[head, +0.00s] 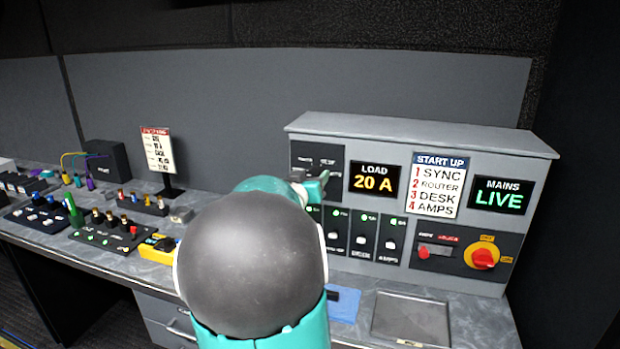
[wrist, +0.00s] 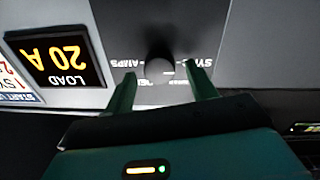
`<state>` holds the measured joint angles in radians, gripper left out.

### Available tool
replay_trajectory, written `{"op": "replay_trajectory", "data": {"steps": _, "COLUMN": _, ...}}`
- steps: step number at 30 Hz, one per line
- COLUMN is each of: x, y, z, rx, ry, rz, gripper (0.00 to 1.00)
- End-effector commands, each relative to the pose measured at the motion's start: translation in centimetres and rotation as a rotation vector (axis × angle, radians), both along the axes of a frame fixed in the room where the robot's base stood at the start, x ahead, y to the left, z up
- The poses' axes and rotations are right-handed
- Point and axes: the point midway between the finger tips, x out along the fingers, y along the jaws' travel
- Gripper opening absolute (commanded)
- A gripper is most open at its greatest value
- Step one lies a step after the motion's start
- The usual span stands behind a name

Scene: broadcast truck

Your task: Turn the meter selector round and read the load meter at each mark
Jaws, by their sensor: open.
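The meter selector is a round dark knob (wrist: 160,66) on a dark panel, seen upside down in the wrist view. AMPS and SYNC marks show on either side of it, and other lettering is partly covered. I cannot tell its pointing direction surely. My gripper (wrist: 161,84) is open, its two green fingers apart on either side of the knob's near edge; I cannot tell whether they touch it. In the head view my gripper (head: 318,184) is at the selector panel (head: 305,155), and my arm hides the knob. The load meter (head: 374,180) reads 20 A.
A START UP card (head: 437,184) lists SYNC, ROUTER, DESK, AMPS. The mains display (head: 502,196) reads LIVE. Breaker switches (head: 364,238) sit below the meter, a red-yellow rotary switch (head: 482,258) at right. A sign (head: 158,152) and small control boxes (head: 110,232) stand left on the desk.

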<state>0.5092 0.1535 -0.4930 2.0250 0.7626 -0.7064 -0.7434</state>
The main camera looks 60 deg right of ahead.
Motion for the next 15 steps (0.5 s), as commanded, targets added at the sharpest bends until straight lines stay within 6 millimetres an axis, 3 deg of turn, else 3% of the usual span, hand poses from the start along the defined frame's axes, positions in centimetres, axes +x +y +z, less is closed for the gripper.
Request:
{"op": "replay_trajectory", "data": {"steps": 7, "x": 0.02, "y": -0.11, "z": 0.03, "rx": -0.001, "ry": 0.000, "rz": 0.000, "gripper": 0.56}}
{"op": "replay_trajectory", "data": {"steps": 14, "x": 0.02, "y": -0.08, "z": 0.02, "rx": 0.000, "ry": 0.000, "rz": 0.000, "gripper": 0.13}}
{"op": "replay_trajectory", "data": {"steps": 15, "x": 0.02, "y": -0.08, "z": 0.03, "rx": 0.000, "ry": 0.000, "rz": 0.000, "gripper": 0.12}}
